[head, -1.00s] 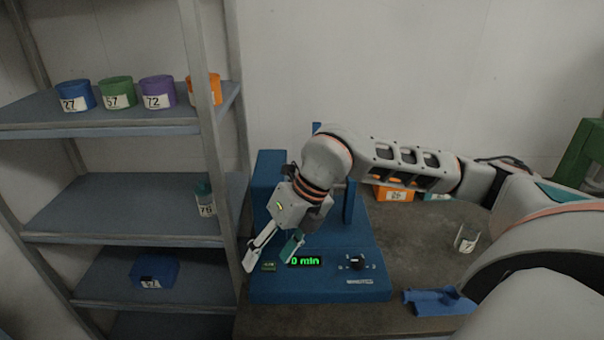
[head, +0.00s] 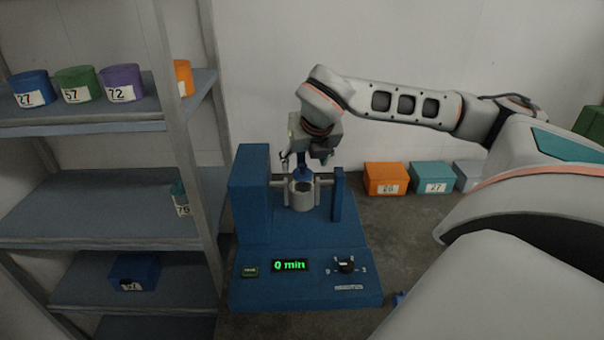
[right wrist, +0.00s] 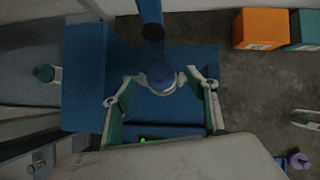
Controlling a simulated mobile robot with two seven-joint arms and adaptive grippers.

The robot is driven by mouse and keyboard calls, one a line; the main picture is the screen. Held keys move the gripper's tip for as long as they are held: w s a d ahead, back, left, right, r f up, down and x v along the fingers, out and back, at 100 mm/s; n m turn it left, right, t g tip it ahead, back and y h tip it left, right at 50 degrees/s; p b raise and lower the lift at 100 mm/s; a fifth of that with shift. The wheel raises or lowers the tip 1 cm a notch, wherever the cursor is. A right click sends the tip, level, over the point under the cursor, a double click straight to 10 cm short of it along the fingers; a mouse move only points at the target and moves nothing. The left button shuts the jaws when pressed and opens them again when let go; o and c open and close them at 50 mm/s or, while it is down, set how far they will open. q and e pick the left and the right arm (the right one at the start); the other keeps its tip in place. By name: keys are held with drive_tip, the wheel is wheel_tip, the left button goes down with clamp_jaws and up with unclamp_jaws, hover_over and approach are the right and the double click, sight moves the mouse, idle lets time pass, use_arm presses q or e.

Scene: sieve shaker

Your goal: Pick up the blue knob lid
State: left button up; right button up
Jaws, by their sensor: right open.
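The blue knob lid (head: 302,174) sits on top of a grey cylinder (head: 301,197) in the blue sieve shaker (head: 253,210). It also shows near the centre of the right wrist view (right wrist: 160,75). My right gripper (head: 304,161) is open, pointing down just above the lid. Its fingers seem to be on either side of the knob, and I see no grip on it. The shaker's display reads 0 min. My left gripper is out of view.
Orange (head: 386,178) and teal (head: 431,177) boxes stand on the bench right of the shaker. A shelf rack (head: 80,215) with coloured containers is on the left. The shaker's blue posts rise close to the cylinder on both sides.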

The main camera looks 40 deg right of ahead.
sight(303, 165)
drive_tip(key=x, duration=0.4)
drive_tip(key=shift+f, duration=0.1)
drive_tip(key=shift+c, duration=0.5)
drive_tip(key=c, duration=0.8)
drive_tip(key=shift+c, duration=0.2)
